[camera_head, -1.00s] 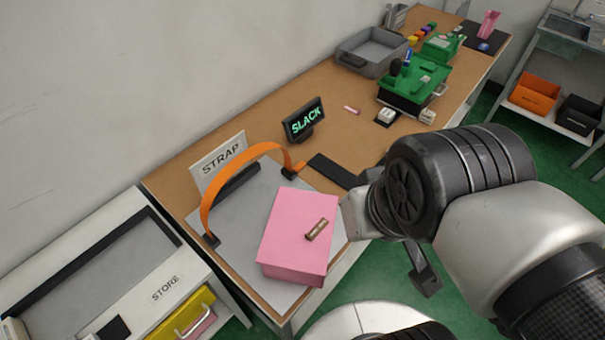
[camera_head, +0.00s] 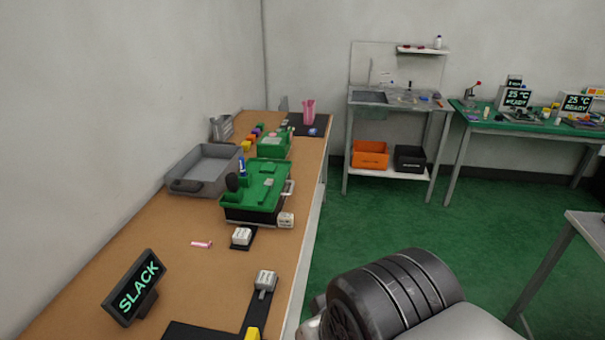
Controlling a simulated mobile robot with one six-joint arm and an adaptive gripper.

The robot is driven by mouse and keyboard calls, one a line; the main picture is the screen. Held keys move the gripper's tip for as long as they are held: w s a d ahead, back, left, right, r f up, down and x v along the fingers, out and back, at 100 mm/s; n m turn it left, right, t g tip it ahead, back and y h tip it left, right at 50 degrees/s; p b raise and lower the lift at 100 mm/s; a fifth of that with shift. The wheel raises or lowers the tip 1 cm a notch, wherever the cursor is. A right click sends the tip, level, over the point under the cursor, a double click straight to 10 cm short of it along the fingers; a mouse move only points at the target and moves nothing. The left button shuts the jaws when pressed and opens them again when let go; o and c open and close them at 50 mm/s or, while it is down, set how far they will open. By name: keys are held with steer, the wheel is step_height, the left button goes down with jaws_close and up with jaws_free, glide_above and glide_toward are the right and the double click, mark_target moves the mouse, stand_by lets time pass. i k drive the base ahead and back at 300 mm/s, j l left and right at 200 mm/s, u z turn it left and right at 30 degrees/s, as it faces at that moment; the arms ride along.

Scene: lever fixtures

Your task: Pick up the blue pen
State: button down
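I cannot clearly make out a blue pen. A small upright blue object (camera_head: 242,168) stands at the back of the green lever fixture (camera_head: 266,188) on the long wooden bench. Another small blue object (camera_head: 312,132) lies on the dark mat at the bench's far end, close to a pink cup (camera_head: 308,112). Both are too small to identify. My arm shows at the bottom right, beside the bench's right edge. My gripper is out of view.
A grey tray (camera_head: 180,187) stands left of the fixture on the wooden bench (camera_head: 185,270). A SLACK display (camera_head: 136,288) is nearer. A sink stand (camera_head: 390,174) holds orange and black bins. A green-topped table (camera_head: 490,120) is at the right. The green floor (camera_head: 410,215) between is open.

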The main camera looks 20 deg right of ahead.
mark_target(241, 160)
steer(key=z, duration=0.1)
steer(key=i+u, duration=0.1)
steer(key=u, duration=1.45)
steer(key=z, duration=1.6)
steer(key=u, duration=0.4)
steer(key=i+l+u, duration=0.2)
steer(key=l+u, duration=0.15)
steer(key=u, duration=0.15)
steer(key=i+l+u, duration=0.15)
steer(key=l+u, duration=0.35)
steer(key=i+l+u, duration=0.1)
steer(key=l+u, duration=0.85)
steer(key=l, duration=0.45)
steer(key=k+l+u, duration=0.1)
steer(key=l, duration=0.35)
steer(key=k+l, duration=0.1)
steer(key=l, duration=0.35)
steer(key=k+l+u, duration=0.1)
steer(key=l, duration=0.35)
steer(key=k+l, duration=0.1)
steer(key=l, duration=0.35)
steer(key=k+l+u, duration=0.1)
steer(key=l, duration=0.35)
